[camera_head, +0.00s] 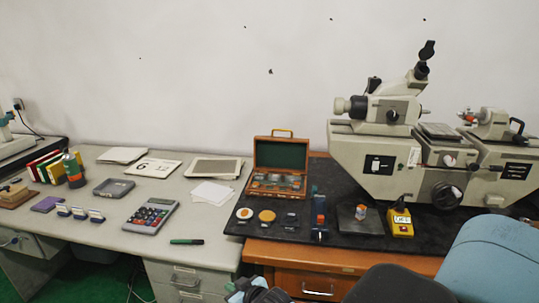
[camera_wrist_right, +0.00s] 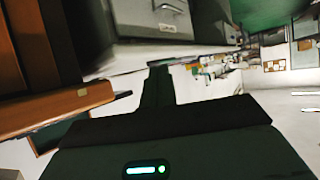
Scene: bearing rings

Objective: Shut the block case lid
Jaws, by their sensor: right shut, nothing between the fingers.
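The block case (camera_head: 277,188) stands on the black mat, left of the big measuring machine. Its lid (camera_head: 281,154) is open and stands upright at the back, with a green lining and a brass-coloured handle on top. Small metal blocks lie in the case's base. My right gripper (camera_head: 254,291) is at the bottom edge of the head view, in front of the bench and well short of the case. It is shut and empty. In the right wrist view its dark fingers (camera_wrist_right: 158,85) show together. My left gripper is not in view.
A grey measuring machine (camera_head: 400,150) fills the right of the black mat (camera_head: 335,185). Round discs (camera_head: 267,216), a blue-and-red tool (camera_head: 320,220) and a yellow device (camera_head: 400,223) lie in front. A calculator (camera_head: 150,215) and papers (camera_head: 212,193) lie on the left desk.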

